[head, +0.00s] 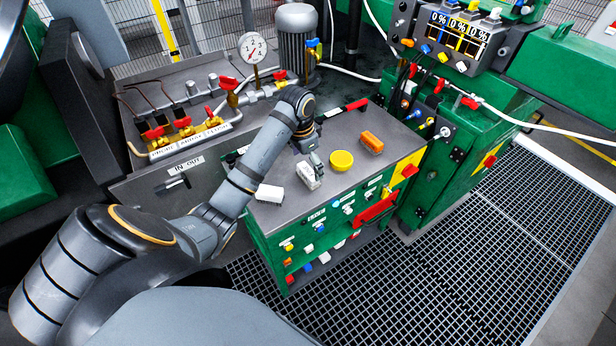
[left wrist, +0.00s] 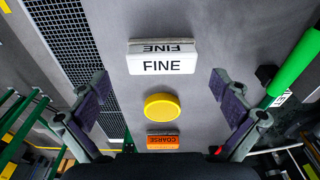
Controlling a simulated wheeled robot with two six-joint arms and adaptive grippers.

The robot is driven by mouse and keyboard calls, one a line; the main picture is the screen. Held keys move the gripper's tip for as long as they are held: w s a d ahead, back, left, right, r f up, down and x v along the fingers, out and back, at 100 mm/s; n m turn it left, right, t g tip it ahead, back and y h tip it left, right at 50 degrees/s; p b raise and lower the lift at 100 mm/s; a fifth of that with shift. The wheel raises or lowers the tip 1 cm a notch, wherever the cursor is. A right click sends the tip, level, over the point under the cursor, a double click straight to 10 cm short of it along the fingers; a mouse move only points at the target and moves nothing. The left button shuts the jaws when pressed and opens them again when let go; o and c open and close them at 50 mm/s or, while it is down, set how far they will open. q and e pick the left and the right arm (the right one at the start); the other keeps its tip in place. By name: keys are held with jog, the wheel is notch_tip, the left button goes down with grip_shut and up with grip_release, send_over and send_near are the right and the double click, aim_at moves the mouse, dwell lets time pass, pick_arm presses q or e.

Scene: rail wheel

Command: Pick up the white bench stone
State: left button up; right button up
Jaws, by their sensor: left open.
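The white bench stone (head: 308,176) lies on the grey top of the green cabinet, left of a round yellow tin (head: 341,161). In the left wrist view the white stone (left wrist: 162,62) reads FINE and lies ahead of the fingers, with the yellow tin (left wrist: 161,106) behind it. My left gripper (head: 316,158) hovers just above the stone's far end in the head view. In the left wrist view its two fingers (left wrist: 164,95) are spread wide with nothing between them. My right gripper is not in view.
An orange block marked COARSE (head: 371,142) lies beyond the tin. Another white block (head: 270,193) lies nearer the cabinet's left edge. Valves and a pressure gauge (head: 253,48) stand behind, and a green control unit (head: 460,130) stands at the right.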

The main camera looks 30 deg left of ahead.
aim_at(308, 171)
pick_arm(q)
jog(key=f, duration=0.4)
jog(key=shift+w, duration=0.25)
jog(key=c, duration=1.2)
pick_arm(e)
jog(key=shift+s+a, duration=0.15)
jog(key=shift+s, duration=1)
